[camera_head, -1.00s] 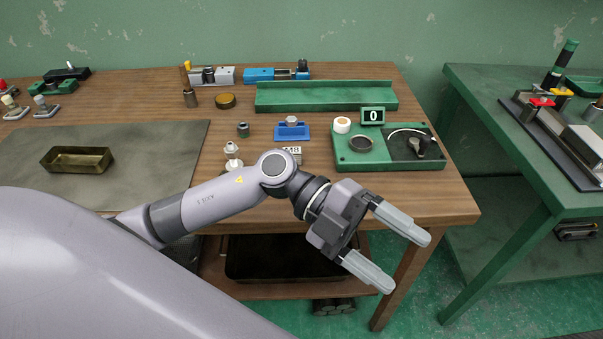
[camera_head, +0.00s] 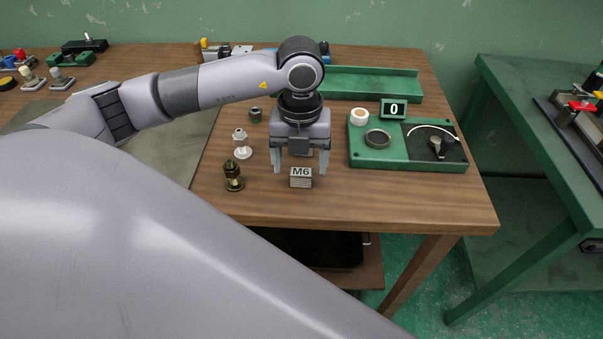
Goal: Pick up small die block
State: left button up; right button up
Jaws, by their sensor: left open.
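A small grey metal block marked M6 (camera_head: 300,179), which looks like the small die block, sits on the wooden bench (camera_head: 400,200) near its front edge. My left gripper (camera_head: 300,169) is open and points down, with one finger left and one right of the block's top edge. I cannot tell how high the fingertips are or whether they touch anything. Part of another grey thing shows between the fingers, mostly hidden. My right gripper is not in view.
A dark brass fitting (camera_head: 233,178) and a white fitting (camera_head: 242,145) stand left of the gripper. A small dark nut (camera_head: 256,115) is behind them. A green device (camera_head: 425,157) with a display and dial stands right. The bench front-right is clear.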

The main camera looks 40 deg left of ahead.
aim_at(301, 171)
pick_arm(q)
notch_tip(301, 171, down, 3)
jog(key=shift+d+f, duration=0.1)
jog(key=shift+f, duration=0.05)
jog(key=c, duration=1.3)
notch_tip(301, 171, up, 20)
jog(key=shift+r+p, duration=0.1)
jog(key=shift+p, duration=0.4)
